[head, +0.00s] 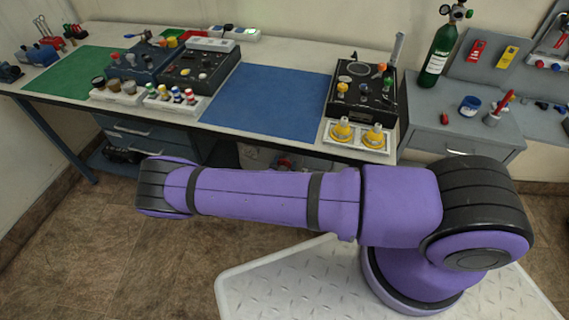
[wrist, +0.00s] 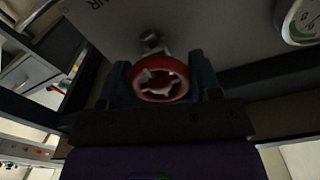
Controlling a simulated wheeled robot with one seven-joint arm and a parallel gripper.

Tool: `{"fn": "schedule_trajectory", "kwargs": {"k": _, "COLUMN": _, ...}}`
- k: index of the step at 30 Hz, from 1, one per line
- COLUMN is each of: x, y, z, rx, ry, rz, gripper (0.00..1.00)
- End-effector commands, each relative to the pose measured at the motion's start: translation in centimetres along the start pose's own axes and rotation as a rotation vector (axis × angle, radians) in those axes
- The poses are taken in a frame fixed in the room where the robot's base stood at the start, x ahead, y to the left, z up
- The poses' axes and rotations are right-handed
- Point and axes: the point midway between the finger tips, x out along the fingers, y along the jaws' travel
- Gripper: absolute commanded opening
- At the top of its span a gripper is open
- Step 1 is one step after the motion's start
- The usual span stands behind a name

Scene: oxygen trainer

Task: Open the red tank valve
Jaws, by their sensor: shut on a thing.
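The red tank valve (wrist: 160,64) shows in the wrist view as a round, spoked red handwheel on a short metal stem against a grey panel. My gripper (wrist: 163,82) has its two dark fingers on the left and right sides of the wheel and is shut on it. The wheel faces the wrist camera. How far the valve is turned cannot be told. In the head view my arm reaches left in front of the bench and its gripper end is hidden.
A round gauge (wrist: 302,20) sits on the panel right of the valve. In the head view, the workbench (head: 300,52) holds a blue mat (head: 268,100) and a black control box (head: 362,88). A green gas bottle (head: 437,55) stands on the grey cabinet at right.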

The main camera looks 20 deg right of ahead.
Motion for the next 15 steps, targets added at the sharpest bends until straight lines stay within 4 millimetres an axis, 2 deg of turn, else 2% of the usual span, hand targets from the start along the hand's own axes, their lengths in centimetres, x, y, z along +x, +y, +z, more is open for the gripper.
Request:
{"fn": "schedule_trajectory", "kwargs": {"k": 10, "x": -0.14, "y": 0.04, "z": 0.15, "rx": -0.004, "ry": -0.005, "rz": 0.0, "gripper": 0.34}}
{"fn": "schedule_trajectory", "kwargs": {"k": 11, "x": -0.14, "y": 0.04, "z": 0.16, "rx": -0.004, "ry": -0.005, "rz": 0.0, "gripper": 0.64}}
{"fn": "schedule_trajectory", "kwargs": {"k": 13, "x": -0.12, "y": 0.04, "z": 0.14, "rx": -0.003, "ry": -0.004, "rz": 0.0, "gripper": 0.8}}
{"fn": "schedule_trajectory", "kwargs": {"k": 15, "x": -0.09, "y": 0.03, "z": 0.11, "rx": -0.003, "ry": -0.003, "rz": 0.0, "gripper": 0.83}}
